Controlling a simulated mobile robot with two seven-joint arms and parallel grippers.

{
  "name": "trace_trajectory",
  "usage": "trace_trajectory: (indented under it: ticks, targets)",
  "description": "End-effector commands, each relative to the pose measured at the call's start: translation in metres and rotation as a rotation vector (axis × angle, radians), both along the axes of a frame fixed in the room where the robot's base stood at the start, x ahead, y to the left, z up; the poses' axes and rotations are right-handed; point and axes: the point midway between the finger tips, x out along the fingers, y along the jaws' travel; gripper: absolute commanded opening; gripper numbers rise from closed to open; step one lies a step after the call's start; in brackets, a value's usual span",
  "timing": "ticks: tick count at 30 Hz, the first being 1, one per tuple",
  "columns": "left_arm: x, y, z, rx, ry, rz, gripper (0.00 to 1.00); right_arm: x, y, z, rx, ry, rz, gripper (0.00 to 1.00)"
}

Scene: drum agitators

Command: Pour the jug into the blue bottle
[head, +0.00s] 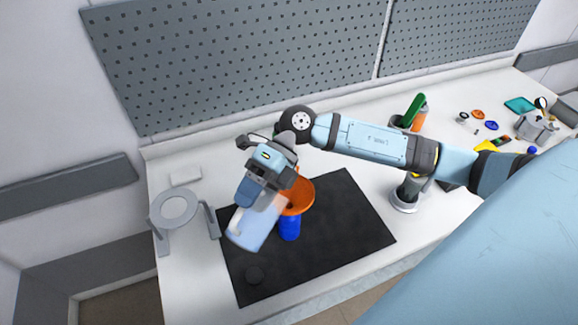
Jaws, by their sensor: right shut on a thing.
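A blue bottle (289,229) stands on a black mat (340,225), with an orange funnel (298,190) over its top. My right gripper (255,193) is shut on a translucent pale jug (256,226). The jug is tilted, just left of the funnel, and its upper end is close to the funnel rim. The gripper hides part of the jug and of the funnel's left side. I cannot tell whether liquid is flowing. My left gripper is not in view.
A grey stand with a round top (175,208) is left of the mat. Several small items and a green-handled tool (413,110) are at the right. A pegboard (240,60) rises behind. The mat's right half is clear.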

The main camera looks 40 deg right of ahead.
Motion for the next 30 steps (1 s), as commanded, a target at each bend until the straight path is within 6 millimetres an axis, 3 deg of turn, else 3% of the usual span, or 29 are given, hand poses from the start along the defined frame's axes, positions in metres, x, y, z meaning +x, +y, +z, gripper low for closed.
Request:
trace_trajectory:
  ticks: [30]
  targets:
    - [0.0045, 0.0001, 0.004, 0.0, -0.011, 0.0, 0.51, 0.0026, -0.0079, 0.0038, 0.095, 0.029, -0.001, 0.17]
